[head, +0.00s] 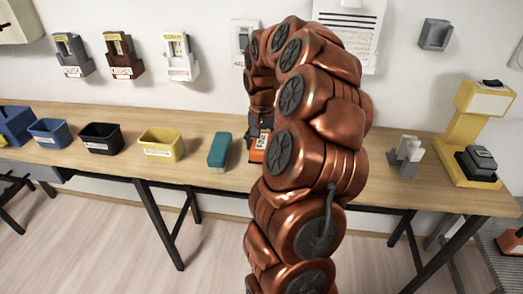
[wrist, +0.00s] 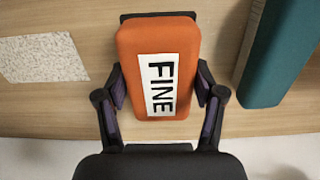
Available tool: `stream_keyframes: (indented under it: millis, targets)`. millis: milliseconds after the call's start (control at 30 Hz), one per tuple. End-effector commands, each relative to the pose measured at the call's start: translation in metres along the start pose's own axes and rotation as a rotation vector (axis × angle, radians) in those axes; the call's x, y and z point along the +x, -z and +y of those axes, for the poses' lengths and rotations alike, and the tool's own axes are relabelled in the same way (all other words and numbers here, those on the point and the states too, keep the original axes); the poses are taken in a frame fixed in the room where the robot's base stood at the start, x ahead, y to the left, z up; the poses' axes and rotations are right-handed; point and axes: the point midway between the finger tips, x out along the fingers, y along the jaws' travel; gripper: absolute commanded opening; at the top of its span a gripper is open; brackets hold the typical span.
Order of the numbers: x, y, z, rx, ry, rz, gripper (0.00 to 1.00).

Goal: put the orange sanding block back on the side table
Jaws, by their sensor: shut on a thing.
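The orange sanding block (wrist: 130,70) has a white label reading FINE and a dark underside that shows at its far end. In the wrist view, my gripper (wrist: 160,92) has a finger on each side of the block and is shut on it. In the head view, the block (head: 257,150) shows partly at the long wooden table (head: 385,192), mostly behind my arm. I cannot tell whether it touches the tabletop. No separate table is clearly identifiable as the side table; a grey surface (head: 492,250) shows at the lower right edge.
A teal block (head: 219,152) lies just left of the orange one, and right of it in the wrist view (wrist: 280,55). Yellow (head: 162,146), black (head: 100,139) and blue bins stand further left. A speckled pale sheet (wrist: 42,58) lies nearby. A yellow machine (head: 470,145) stands right.

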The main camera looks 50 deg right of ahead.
Motion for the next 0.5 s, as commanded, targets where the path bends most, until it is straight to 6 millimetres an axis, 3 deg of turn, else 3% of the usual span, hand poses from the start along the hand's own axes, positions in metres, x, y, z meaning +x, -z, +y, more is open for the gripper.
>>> stream_keyframes:
  millis: [300,500]
  targets:
    - [0.025,0.003,-0.001,0.001,0.000,0.000,0.32]
    - [0.030,0.004,-0.001,0.002,0.002,0.003,0.32]
